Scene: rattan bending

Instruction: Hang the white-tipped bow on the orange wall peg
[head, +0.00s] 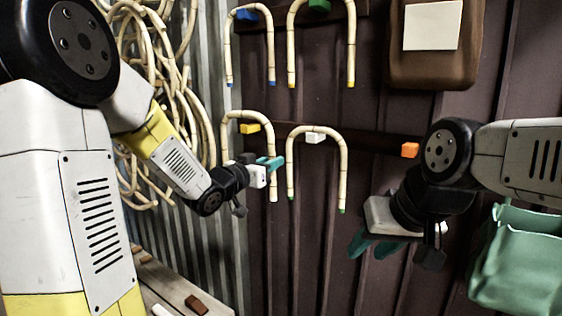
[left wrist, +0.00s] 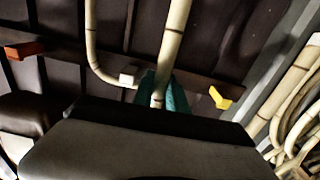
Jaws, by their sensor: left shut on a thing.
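The white-tipped bow (head: 270,145) is an upside-down U of pale cane at the yellow peg (head: 250,128), its arch above that peg; whether it touches cannot be told. My left gripper (head: 271,164) is shut on its right leg, and its white tip shows below. The foot of its left leg is hidden by my arm. In the left wrist view, the cane (left wrist: 172,40) runs between the teal fingers (left wrist: 163,95). The orange wall peg (head: 410,150) is bare, right of the bow. My right gripper (head: 373,246) is open and empty below it.
A green-tipped bow (head: 346,170) hangs on the white peg (head: 315,138) between the yellow and orange pegs. Blue-tipped (head: 229,55) and yellow-tipped (head: 351,50) bows hang above. A green bin (head: 520,262) is at right; coiled rattan (head: 160,60) hangs at left.

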